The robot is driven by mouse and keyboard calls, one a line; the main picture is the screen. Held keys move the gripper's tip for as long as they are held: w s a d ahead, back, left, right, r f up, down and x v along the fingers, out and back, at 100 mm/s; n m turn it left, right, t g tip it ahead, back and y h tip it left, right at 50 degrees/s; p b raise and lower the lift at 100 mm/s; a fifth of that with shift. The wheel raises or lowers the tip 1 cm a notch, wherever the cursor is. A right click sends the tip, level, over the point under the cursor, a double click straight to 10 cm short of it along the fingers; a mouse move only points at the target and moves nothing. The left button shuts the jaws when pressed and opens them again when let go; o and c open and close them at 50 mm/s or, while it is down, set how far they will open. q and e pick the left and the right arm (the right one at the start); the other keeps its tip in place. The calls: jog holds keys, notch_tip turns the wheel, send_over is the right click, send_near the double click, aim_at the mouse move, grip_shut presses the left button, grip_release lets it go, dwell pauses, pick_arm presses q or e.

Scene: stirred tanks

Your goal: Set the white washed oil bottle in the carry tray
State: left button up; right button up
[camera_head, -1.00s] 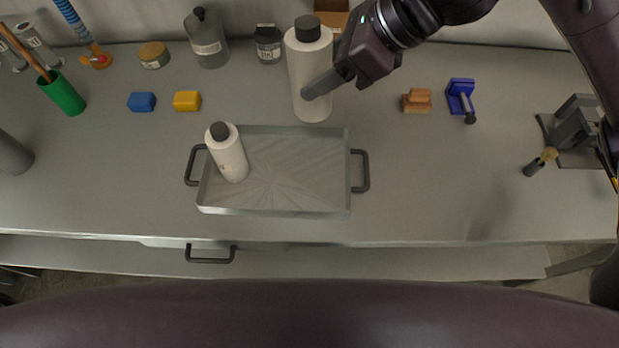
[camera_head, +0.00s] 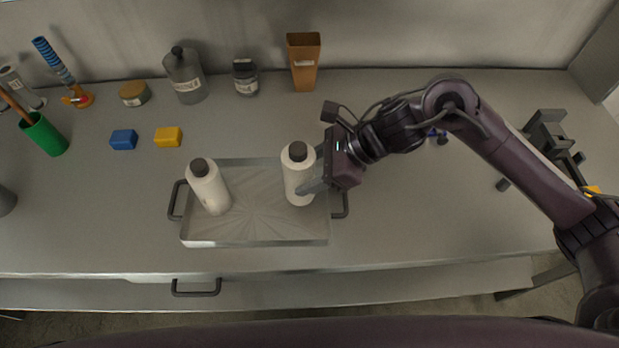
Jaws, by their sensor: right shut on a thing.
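A white bottle with a dark cap (camera_head: 298,178) is in the grasp of my right gripper (camera_head: 308,188), upright over the right part of the carry tray. I cannot tell whether its base touches the tray floor. The grey metal carry tray (camera_head: 250,235) has dark handles at its left and right ends. A second white bottle with a dark cap (camera_head: 210,190) stands in the left part of the tray. My right gripper is shut on the first bottle from its right side. My left gripper is not in view.
Behind the tray are a yellow block (camera_head: 168,137), a blue block (camera_head: 123,139), a grey bottle (camera_head: 186,78), a dark jar (camera_head: 245,78) and a brown box (camera_head: 304,66). A green cup (camera_head: 45,136) stands at the left. The tray's middle is clear.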

notch_tip(320, 180, down, 4)
jog(key=shift+r+p, duration=0.15)
jog(key=shift+p, duration=0.25)
jog(key=shift+f, duration=0.2)
jog(key=o, duration=1.3)
jog(key=shift+r, duration=0.15)
jog(key=shift+b+v, duration=2)
jog(key=shift+v, duration=3.95)
